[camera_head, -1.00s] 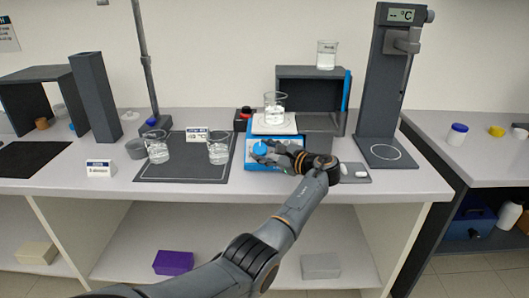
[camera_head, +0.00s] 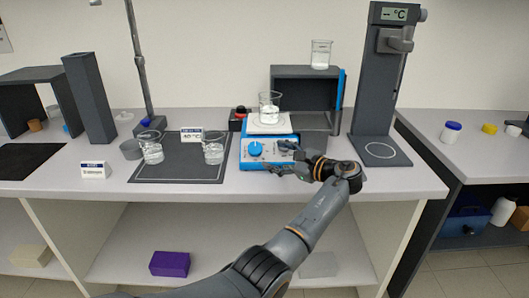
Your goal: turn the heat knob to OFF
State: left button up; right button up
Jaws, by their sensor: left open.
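The blue and white hotplate (camera_head: 243,158) stands on the bench with a glass beaker (camera_head: 269,108) of clear liquid on its white top. A round blue knob (camera_head: 255,149) shows on the left of its front panel. The panel's right part is partly hidden by my left gripper, and I cannot read any knob label. My left gripper (camera_head: 277,160) is open in front of the panel's right half, to the right of the blue knob and apart from it. My right gripper is not in view.
A dark mat (camera_head: 180,172) with two beakers lies left of the hotplate. A red-topped switch box (camera_head: 238,118) is behind it. A grey open box (camera_head: 306,77) with a beaker on top stands behind, and a tall temperature stand (camera_head: 376,90) stands right.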

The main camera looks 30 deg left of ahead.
pick_arm(q)
jog(key=shift+v, duration=2.35)
